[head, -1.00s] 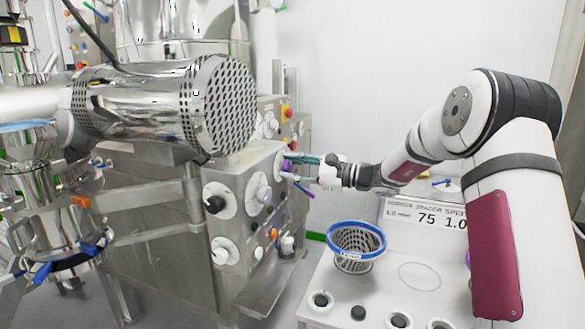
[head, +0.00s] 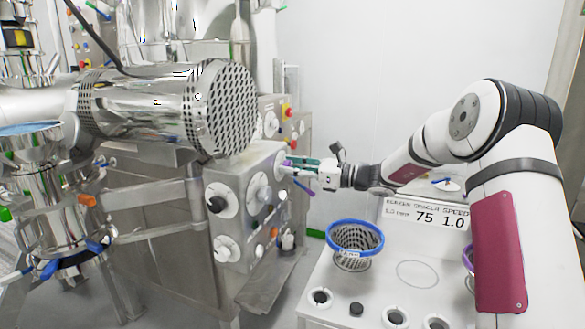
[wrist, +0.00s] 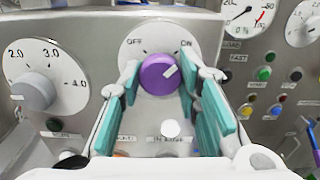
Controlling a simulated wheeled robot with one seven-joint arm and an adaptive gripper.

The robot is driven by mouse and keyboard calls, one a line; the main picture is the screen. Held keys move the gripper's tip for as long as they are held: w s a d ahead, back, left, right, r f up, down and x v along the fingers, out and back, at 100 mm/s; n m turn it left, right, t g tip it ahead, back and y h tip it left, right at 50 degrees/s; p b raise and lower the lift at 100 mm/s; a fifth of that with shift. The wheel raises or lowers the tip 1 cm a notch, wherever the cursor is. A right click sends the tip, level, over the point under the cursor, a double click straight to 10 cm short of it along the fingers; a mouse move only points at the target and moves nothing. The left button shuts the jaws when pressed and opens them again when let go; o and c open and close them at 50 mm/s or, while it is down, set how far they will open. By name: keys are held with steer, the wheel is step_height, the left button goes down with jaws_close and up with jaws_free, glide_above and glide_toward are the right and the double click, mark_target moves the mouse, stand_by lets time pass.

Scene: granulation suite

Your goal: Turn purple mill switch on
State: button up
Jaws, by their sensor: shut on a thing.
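The purple mill switch (wrist: 158,76) is a round knob on a grey panel, with OFF marked at its upper left and ON at its upper right. Its white pointer line leans to the upper right, toward ON. My gripper (wrist: 160,90) has its teal finger pads on both sides of the knob and is shut on it. In the head view my gripper (head: 290,165) reaches the machine's panel from the right and mostly hides the switch.
A grey dial (wrist: 36,92) marked 2.0 to 4.0 sits left of the switch. Coloured buttons (wrist: 264,73) and gauges (wrist: 248,12) are at right. In the head view, a blue-rimmed basket (head: 355,240) stands on a white bench unit below my arm.

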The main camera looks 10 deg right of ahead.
stand_by(0.4)
steer(key=o, duration=1.1)
steer(key=shift+o, duration=0.2)
steer(key=v, duration=1.2)
